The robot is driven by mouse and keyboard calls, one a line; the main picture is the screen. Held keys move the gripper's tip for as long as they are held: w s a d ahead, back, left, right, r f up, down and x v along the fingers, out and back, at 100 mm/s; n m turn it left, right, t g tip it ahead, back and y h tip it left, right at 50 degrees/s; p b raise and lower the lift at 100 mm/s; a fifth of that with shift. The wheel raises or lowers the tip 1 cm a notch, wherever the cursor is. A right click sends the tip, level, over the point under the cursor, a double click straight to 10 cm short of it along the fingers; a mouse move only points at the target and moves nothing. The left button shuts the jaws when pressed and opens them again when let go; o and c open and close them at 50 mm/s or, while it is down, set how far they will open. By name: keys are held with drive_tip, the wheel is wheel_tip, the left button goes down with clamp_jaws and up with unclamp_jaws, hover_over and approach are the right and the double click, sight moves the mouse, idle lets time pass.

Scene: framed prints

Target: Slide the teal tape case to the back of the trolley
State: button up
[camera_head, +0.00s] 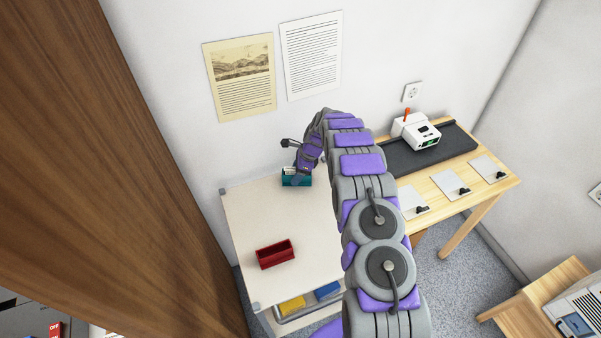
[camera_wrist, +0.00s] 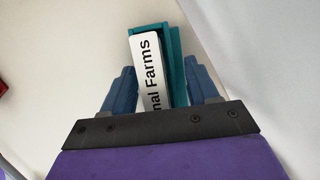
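The teal tape case (camera_head: 297,179) stands on the pale trolley top (camera_head: 245,215), close to the back edge by the wall. My gripper (camera_head: 298,171) is down at the case, reaching over it from the right. In the wrist view the teal case (camera_wrist: 176,62) sits between my two blue fingers (camera_wrist: 163,88), its white label with black lettering facing the camera. The case looks slightly slanted between the fingers. Whether both fingers press on it is unclear. Its lower end is hidden behind the gripper's dark bar.
A red case (camera_head: 275,254) lies nearer the trolley's front. Yellow (camera_head: 292,305) and blue (camera_head: 327,290) cases are on a lower shelf. A wooden table (camera_head: 455,185) with a white device (camera_head: 416,131) stands to the right. Wood panelling borders the left. The trolley's left part is clear.

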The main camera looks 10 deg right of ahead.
drive_tip(key=shift+o, duration=1)
drive_tip(key=shift+d, duration=0.1)
